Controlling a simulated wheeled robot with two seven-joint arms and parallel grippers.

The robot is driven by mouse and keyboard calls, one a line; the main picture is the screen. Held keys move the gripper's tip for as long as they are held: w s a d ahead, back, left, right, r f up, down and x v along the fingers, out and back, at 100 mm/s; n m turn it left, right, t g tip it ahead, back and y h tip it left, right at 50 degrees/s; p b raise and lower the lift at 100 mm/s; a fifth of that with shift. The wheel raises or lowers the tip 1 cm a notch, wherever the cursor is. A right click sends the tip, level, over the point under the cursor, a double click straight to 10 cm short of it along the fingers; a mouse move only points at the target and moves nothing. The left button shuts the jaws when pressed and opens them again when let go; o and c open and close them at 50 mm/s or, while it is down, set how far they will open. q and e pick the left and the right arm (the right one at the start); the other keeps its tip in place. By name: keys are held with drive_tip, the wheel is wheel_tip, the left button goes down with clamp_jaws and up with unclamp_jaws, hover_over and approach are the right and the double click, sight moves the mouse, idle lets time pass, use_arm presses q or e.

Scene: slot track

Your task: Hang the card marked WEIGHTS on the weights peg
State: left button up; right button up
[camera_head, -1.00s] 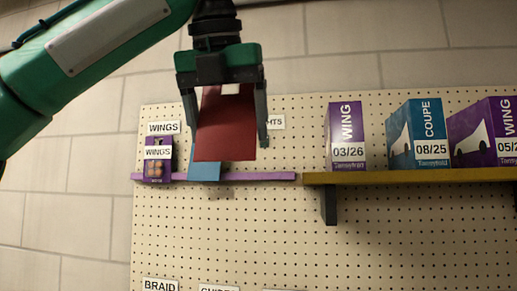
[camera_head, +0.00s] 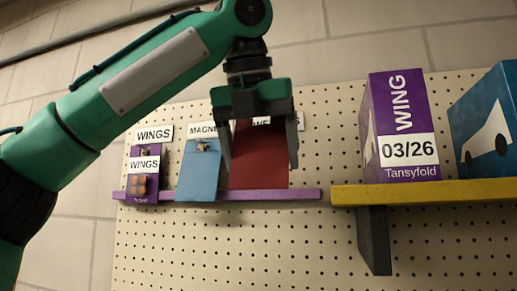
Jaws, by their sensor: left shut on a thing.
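A dark red card (camera_head: 260,160) hangs down between the fingers of my left gripper (camera_head: 259,150), which is shut on its upper part. No writing shows on the card's visible face. The card is in front of the board, below and partly over a white label (camera_head: 262,121) whose text is mostly covered by the gripper. The peg at that label is hidden, and I cannot tell whether the card touches it. The card's lower edge is close to the purple strip (camera_head: 305,194). My right gripper is not in view.
Left of the red card, a blue card (camera_head: 201,172) hangs under a partly covered MAGNE label (camera_head: 202,130). Further left is a purple WINGS card (camera_head: 144,178). At right, a yellow shelf (camera_head: 440,192) holds a purple WING box (camera_head: 395,125) and a blue box (camera_head: 488,125).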

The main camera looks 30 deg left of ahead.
use_arm(q)
drive_tip(key=w, duration=0.2)
drive_tip(key=shift+w+a+f, duration=0.2)
drive_tip(key=shift+w+a, duration=0.1)
drive_tip(key=shift+w, duration=0.2)
drive_tip(key=shift+w+a, duration=0.25)
drive_tip(key=shift+w, duration=0.5)
drive_tip(key=w, duration=0.2)
drive_tip(key=w+a, duration=0.1)
drive_tip(key=shift+w+f, duration=0.15)
drive_tip(key=shift+f, duration=0.15)
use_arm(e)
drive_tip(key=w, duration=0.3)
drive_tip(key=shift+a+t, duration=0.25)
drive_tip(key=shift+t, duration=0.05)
use_arm(q)
drive_tip(key=shift+f, duration=0.1)
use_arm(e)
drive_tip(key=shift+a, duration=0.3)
